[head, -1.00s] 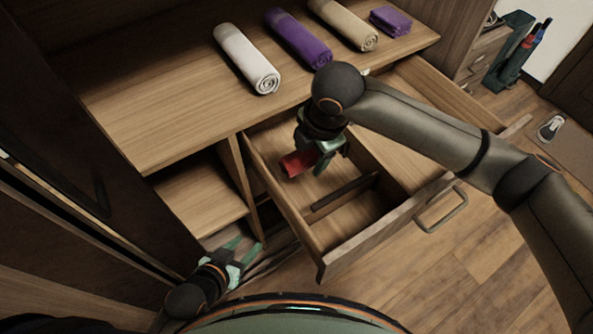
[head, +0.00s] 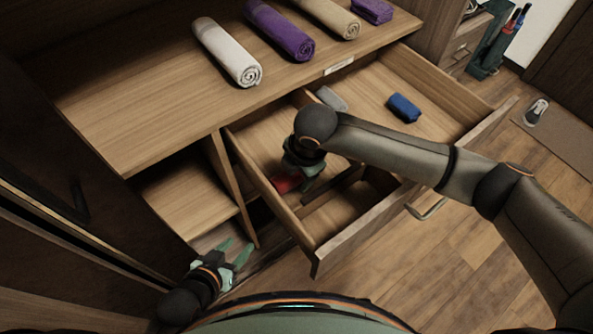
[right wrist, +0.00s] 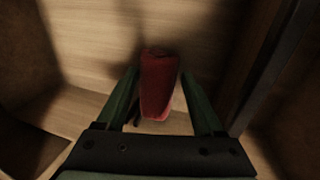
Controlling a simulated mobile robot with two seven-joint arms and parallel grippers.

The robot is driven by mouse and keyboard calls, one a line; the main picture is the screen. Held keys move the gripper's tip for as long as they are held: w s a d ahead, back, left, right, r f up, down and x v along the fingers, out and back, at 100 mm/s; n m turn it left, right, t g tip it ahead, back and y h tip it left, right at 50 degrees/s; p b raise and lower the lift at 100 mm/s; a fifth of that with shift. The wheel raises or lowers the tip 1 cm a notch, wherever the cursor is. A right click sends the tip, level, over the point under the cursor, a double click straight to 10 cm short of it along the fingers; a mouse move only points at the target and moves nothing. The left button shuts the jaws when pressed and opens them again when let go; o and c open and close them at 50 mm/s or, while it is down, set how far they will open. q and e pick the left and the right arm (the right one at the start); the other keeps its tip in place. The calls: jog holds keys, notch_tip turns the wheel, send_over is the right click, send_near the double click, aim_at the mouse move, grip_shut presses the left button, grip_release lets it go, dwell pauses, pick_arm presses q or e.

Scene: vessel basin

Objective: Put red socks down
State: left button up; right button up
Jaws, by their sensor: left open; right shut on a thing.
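The red socks (head: 286,183) are a small rolled bundle inside the left compartment of the open drawer (head: 330,262). In the right wrist view the red socks (right wrist: 159,84) sit between the two green fingers, with the wooden drawer bottom behind them. My right gripper (head: 296,180) is shut on the socks, low in the compartment; whether they touch the bottom I cannot tell. My arm partly hides the compartment. My left gripper (head: 238,256) is open and empty at the lower left, outside the drawer, near the low shelf.
Other drawer compartments hold a blue bundle (head: 404,107) and a grey bundle (head: 331,98). Wooden dividers (head: 335,184) stand close to my right gripper.

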jog(key=shift+f, duration=0.15)
jog(key=o, duration=1.1)
pick_arm(q)
jog(key=shift+w+r, duration=0.1)
jog(key=shift+w, duration=0.05)
pick_arm(e)
jog(key=shift+o, duration=1.1)
pick_arm(q)
jog(key=shift+s+a+r+p, duration=0.3)
jog(key=shift+r+p, duration=0.3)
jog(key=shift+p, duration=0.65)
pick_arm(e)
jog(key=v, duration=1.2)
